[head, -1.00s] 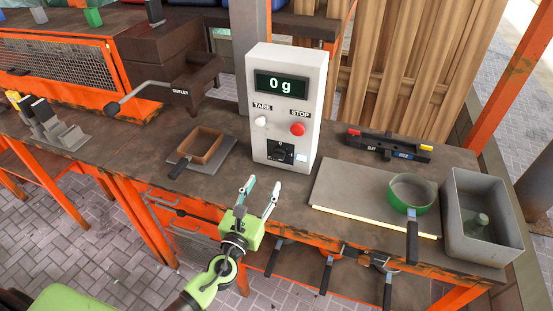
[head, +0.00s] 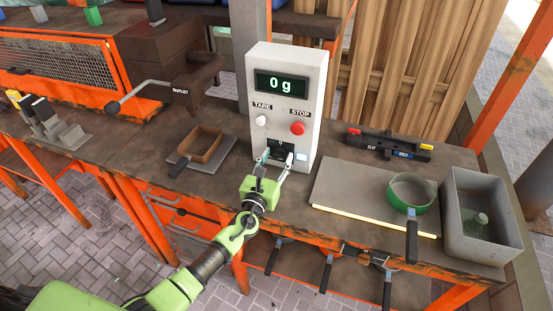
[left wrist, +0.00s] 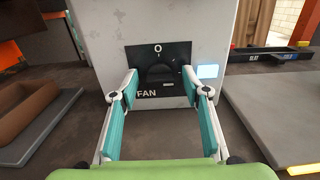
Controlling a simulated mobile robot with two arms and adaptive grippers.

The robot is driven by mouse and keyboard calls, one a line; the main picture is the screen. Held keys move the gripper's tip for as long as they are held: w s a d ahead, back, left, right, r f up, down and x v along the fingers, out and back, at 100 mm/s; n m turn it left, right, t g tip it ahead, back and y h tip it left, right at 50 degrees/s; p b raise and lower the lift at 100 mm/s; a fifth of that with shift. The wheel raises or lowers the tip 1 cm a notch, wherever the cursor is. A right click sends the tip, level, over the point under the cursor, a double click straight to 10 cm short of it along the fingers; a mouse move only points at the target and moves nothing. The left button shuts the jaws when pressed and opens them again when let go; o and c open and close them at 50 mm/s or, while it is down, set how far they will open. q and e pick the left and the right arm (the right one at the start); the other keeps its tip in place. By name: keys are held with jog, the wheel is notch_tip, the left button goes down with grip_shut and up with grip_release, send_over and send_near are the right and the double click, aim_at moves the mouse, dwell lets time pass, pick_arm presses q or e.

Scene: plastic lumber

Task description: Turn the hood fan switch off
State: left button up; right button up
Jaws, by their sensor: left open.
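The fan switch is a dark knob (left wrist: 160,73) on a black panel (left wrist: 183,50) low on the front of a white control box (head: 256,110). The panel carries a white "O" above the knob and the word "FAN" at lower left. I cannot tell which way the knob points. My left gripper (head: 277,157) is open in front of the panel. In the left wrist view its teal-padded fingers (left wrist: 160,76) reach toward the panel, one to each side of the knob. I cannot tell whether they touch anything. In the head view the gripper partly hides the panel. My right gripper is out of view.
A white TARE button (head: 261,121) and a red STOP button (head: 297,129) sit above the panel. A lit pale-blue square (left wrist: 207,71) is just right of it. A brown square frame (head: 202,144) lies left; a grey plate (head: 345,195) lies right.

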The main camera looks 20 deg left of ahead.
pick_arm(q)
jog(key=c, duration=1.1)
jog(key=n+b, duration=0.2)
jog(key=n, duration=0.1)
jog(key=shift+a+f+n, duration=0.1)
jog(key=shift+f+n, duration=0.05)
jog(key=shift+n, duration=0.15)
jog(key=n+b, duration=0.2)
jog(key=n, duration=0.1)
jog(key=shift+n, duration=0.3)
jog(key=n+b, duration=0.2)
jog(key=n, duration=0.3)
jog(key=shift+n, duration=0.3)
jog(key=n, duration=0.4)
jog(key=shift+a+b, duration=0.1)
jog(key=shift+b, duration=0.25)
jog(key=shift+n, duration=0.5)
